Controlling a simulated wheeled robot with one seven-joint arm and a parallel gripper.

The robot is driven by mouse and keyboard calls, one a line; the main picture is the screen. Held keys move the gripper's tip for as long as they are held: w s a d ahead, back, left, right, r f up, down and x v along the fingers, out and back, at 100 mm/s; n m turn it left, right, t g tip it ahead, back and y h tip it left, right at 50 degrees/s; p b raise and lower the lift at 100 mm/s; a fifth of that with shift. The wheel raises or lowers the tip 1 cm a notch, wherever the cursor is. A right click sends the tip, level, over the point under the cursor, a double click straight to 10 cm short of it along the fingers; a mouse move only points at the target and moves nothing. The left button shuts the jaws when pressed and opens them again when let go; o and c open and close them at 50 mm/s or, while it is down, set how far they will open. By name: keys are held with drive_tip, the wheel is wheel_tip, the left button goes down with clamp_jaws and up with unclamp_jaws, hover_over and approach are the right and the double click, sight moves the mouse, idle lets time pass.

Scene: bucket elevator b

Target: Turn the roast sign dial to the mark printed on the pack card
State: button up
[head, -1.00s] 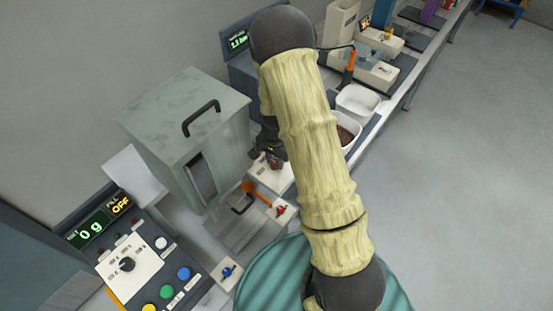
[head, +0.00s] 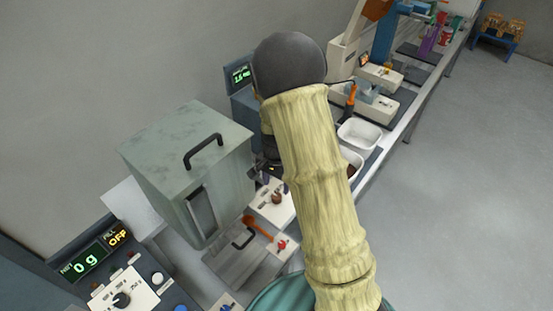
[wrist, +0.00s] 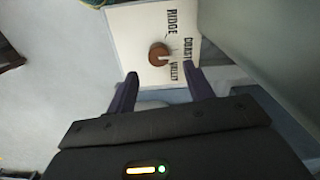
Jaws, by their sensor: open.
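The roast sign dial is a brown round knob (wrist: 159,54) on a white plate (wrist: 130,35) in the wrist view. The plate is printed RIDGE, COAST and VALLEY around the knob; I cannot tell for sure which word it points to. In the head view, the knob (head: 277,198) and plate (head: 282,214) sit right of the grey cabinet. My gripper (wrist: 162,80) is open and empty, its two dark fingers pointing at the plate with the knob just past and between their tips. In the head view, my arm partly hides the gripper (head: 271,184). I cannot make out a pack card.
A grey cabinet (head: 185,145) with a black handle stands close left of the dial. An orange-handled tool (head: 257,228) and a small red-knobbed plate (head: 285,244) lie in front. White tubs (head: 359,135) stand to the right. A button panel (head: 125,290) is at lower left.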

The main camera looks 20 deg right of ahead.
sight(277, 196)
wheel_tip(277, 196, up, 12)
drive_tip(key=b, duration=0.1)
drive_tip(key=shift+f, duration=0.2)
idle(0.4)
drive_tip(key=s+n+t, duration=0.2)
drive_tip(key=s+n, duration=0.7)
drive_tip(key=s, duration=0.5)
drive_tip(key=shift+s+d+t, duration=0.3)
idle(0.3)
